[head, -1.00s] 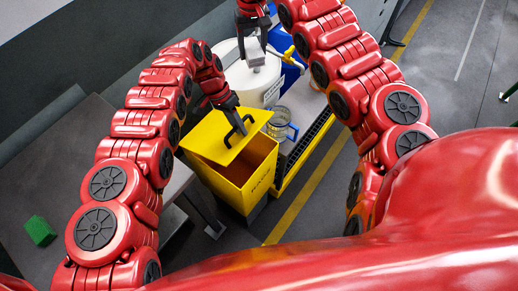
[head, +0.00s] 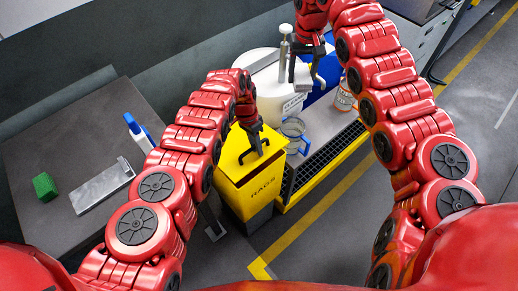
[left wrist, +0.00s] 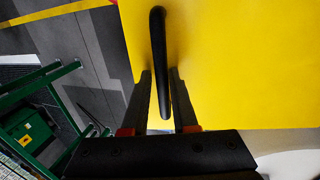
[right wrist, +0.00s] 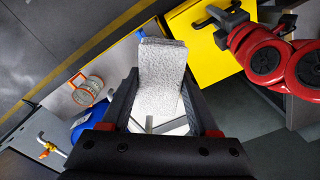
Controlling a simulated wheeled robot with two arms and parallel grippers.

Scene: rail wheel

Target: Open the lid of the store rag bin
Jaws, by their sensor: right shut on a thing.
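The yellow rag bin (head: 262,190), marked RAGS, stands beside the grey bench. Its yellow lid (head: 235,165) lies over the top, and no inside shows. The lid has a black bar handle (head: 262,148). My left gripper (head: 252,150) is at the handle. In the left wrist view the handle (left wrist: 158,60) passes between its two spread fingers (left wrist: 160,100), with gaps beside it. My right gripper (head: 303,75) is over the white drum, shut on a grey speckled block-like piece (right wrist: 162,80). The lid also shows in the right wrist view (right wrist: 195,45).
The white drum (head: 262,75) with a pump stands behind the bin.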

